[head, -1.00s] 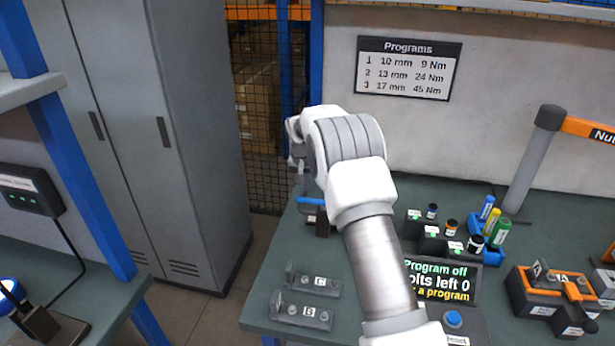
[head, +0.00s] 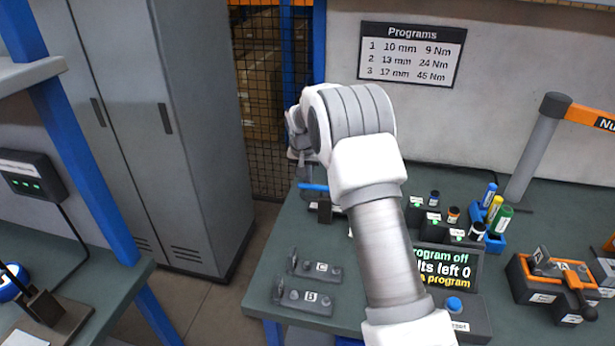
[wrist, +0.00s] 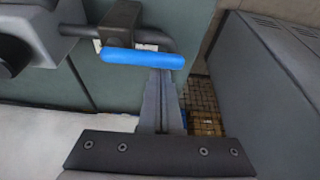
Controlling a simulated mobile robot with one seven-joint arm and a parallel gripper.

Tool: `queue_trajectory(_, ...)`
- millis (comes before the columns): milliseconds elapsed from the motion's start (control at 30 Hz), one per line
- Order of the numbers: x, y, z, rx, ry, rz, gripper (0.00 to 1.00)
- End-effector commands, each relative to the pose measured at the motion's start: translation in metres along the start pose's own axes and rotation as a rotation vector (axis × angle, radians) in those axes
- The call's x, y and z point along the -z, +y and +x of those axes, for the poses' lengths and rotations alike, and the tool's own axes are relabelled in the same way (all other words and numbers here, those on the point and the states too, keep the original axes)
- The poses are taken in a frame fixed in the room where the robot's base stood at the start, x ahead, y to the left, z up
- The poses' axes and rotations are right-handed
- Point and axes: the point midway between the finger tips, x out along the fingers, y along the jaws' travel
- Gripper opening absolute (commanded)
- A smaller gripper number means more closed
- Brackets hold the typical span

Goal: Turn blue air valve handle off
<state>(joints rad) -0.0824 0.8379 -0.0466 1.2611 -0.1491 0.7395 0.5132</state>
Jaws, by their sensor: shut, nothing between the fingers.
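The blue air valve handle (head: 313,187) is at the far left edge of the bench, on a dark block and pipe. In the wrist view the blue handle (wrist: 143,58) lies crosswise over a dark pipe. My gripper (wrist: 161,76) has its two grey fingers together and empty. The fingertips meet the near side of the handle towards its right end in the picture; I cannot tell whether they touch it. In the head view my gripper (head: 306,172) is just above the handle, small and partly hidden by my wrist.
The green bench (head: 262,290) holds fixtures C (head: 318,268) and B (head: 305,298) in front of the valve. A program display (head: 447,266) and blue button (head: 454,304) are right of my arm. A grey cabinet (head: 200,130) stands left, across a floor gap.

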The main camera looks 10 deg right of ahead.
Motion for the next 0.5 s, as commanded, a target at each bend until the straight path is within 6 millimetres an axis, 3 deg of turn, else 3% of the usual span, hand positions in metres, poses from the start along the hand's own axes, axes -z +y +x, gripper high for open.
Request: queue_trajectory(500,-0.0051,-0.0005,-0.0012,0.030,-0.001,-0.082,0.00)
